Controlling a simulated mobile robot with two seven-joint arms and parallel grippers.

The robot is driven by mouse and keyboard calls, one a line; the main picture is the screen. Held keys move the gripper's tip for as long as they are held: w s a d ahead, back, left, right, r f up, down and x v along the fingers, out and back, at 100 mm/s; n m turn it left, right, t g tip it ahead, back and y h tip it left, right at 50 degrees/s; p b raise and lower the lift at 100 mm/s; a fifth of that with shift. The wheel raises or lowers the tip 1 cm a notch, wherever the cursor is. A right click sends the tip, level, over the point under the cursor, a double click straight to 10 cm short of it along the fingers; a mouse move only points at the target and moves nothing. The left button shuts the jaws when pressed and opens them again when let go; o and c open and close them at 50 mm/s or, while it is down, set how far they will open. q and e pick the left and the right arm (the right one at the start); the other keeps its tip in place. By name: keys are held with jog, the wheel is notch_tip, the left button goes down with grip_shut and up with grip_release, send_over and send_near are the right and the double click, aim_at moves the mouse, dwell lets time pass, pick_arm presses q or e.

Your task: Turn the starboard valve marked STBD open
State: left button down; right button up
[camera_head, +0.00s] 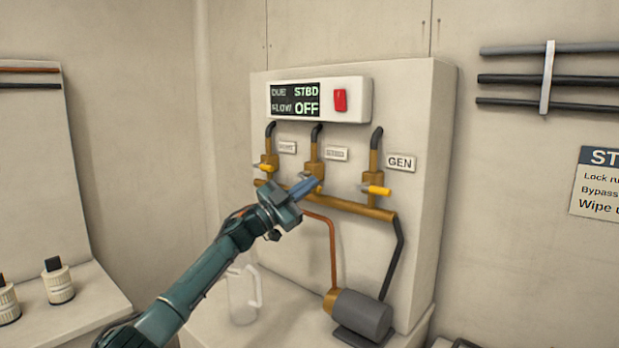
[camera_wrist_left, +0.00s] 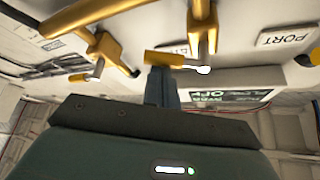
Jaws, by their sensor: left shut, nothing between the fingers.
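The STBD valve (camera_head: 314,168) is the middle of three brass valves on the panel, below a dark hose. Its small label (camera_head: 336,153) is to its right and hard to read. My left gripper (camera_head: 306,187) is shut and empty, its blue fingers at the front of this valve, hiding most of the handle. In the left wrist view, the yellow STBD handle (camera_wrist_left: 163,59) lies just beyond the fingertips (camera_wrist_left: 160,77); I cannot tell whether they touch. The display (camera_head: 295,100) reads DUE STBD, FLOW OFF. My right gripper is out of view.
The PORT valve (camera_head: 268,164) is close on the left, the GEN valve (camera_head: 374,182) on the right. A brass manifold pipe (camera_head: 352,207) runs below. A pump (camera_head: 361,316) and a clear jug (camera_head: 242,294) stand underneath. A red switch (camera_head: 340,100) is above.

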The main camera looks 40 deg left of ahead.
pick_arm(q)
jog(key=a+f+m+g, duration=0.1)
jog(key=m+g, duration=0.1)
jog(key=m, duration=0.2)
jog(key=a+f+m+g+h+p, duration=0.1)
jog(key=m+g, duration=0.1)
jog(key=m, duration=0.2)
jog(key=a+f+m+g+h+p, duration=0.1)
jog(key=m+g, duration=0.1)
jog(key=m, duration=0.2)
jog(key=shift+w+a, duration=0.15)
jog(key=shift+a, duration=0.05)
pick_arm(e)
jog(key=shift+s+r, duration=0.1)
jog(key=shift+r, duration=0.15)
pick_arm(q)
jog(key=shift+a, duration=0.1)
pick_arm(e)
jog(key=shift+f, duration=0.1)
